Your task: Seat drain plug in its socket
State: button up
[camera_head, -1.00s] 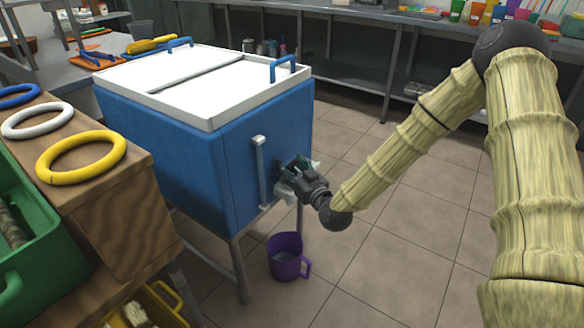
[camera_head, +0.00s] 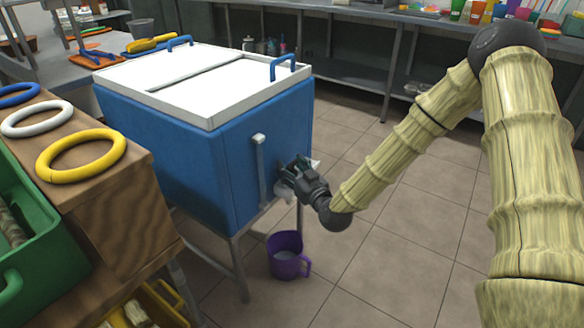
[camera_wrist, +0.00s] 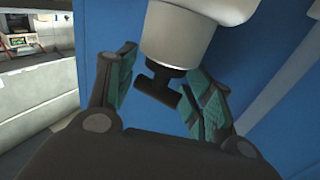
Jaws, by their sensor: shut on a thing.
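The blue cooler box (camera_head: 180,150) with a white lid stands on metal legs. The dark T-shaped drain plug (camera_wrist: 157,82) shows in the wrist view, directly against the end of a white cylindrical drain outlet (camera_wrist: 185,42) on the blue wall. How deep the plug sits inside is hidden. My gripper (camera_head: 291,172) is at the cooler's right side, low down, and is shut on the plug. In the wrist view its teal-padded fingers (camera_wrist: 162,88) stand on both sides of the plug's handle, close to the outlet.
A purple mug (camera_head: 286,258) stands on the floor below the outlet. A vertical light bar (camera_head: 260,170) is on the cooler wall left of my gripper. Rings (camera_head: 82,155) and a green crate (camera_head: 40,235) are at left. Tiled floor at right is clear.

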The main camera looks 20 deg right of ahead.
jog(key=shift+f, duration=0.2)
jog(key=o, duration=0.8)
jog(key=p+v, duration=0.2)
jog(key=v, duration=0.9)
dwell(0.6)
dwell(0.4)
